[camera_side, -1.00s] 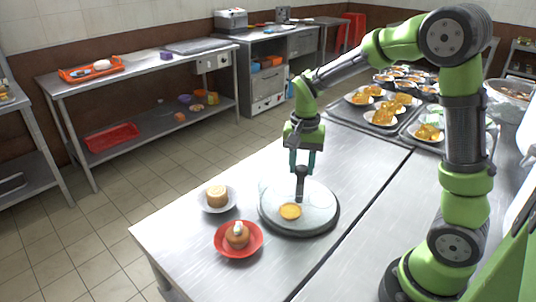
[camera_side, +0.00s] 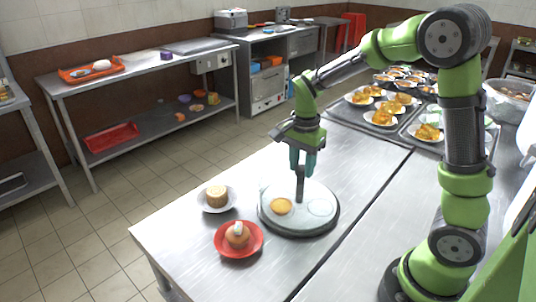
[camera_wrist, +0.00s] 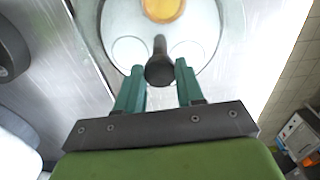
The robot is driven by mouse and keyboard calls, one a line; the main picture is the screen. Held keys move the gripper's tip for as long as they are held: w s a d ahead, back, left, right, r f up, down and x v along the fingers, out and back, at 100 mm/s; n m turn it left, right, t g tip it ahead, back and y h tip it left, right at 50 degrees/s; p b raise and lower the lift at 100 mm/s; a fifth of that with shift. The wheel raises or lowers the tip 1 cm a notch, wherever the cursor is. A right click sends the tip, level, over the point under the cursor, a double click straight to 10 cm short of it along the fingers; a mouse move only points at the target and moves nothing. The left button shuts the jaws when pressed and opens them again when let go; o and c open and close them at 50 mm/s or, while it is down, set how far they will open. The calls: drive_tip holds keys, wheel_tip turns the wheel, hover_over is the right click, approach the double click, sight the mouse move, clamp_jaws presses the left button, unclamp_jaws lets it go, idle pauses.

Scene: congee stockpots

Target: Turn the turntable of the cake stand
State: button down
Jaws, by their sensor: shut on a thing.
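The cake stand's turntable (camera_side: 298,222) is a pale round plate on a dark base on the steel table. A dark upright handle (camera_side: 300,186) stands at its middle; it also shows in the wrist view (camera_wrist: 160,68). My gripper (camera_side: 301,172) points down from above, its teal fingers shut on the upper part of the handle. A flat orange-yellow round (camera_side: 281,206) lies on the plate, left of the handle in the side view. It shows at the top of the wrist view (camera_wrist: 163,8). Faint pale circles mark the plate's surface.
A white dish with a tan cake (camera_side: 217,196) and a red dish (camera_side: 239,251) with a topped cupcake stand close left of the stand. Dark trays with plates of yellow food (camera_side: 383,118) lie behind to the right. The table between is clear.

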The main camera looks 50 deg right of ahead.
drive_tip(key=shift+r+m, duration=0.1)
drive_tip(key=shift+m, duration=7.6)
drive_tip(key=c, duration=0.7)
unclamp_jaws()
wheel_tip(320, 180, up, 17)
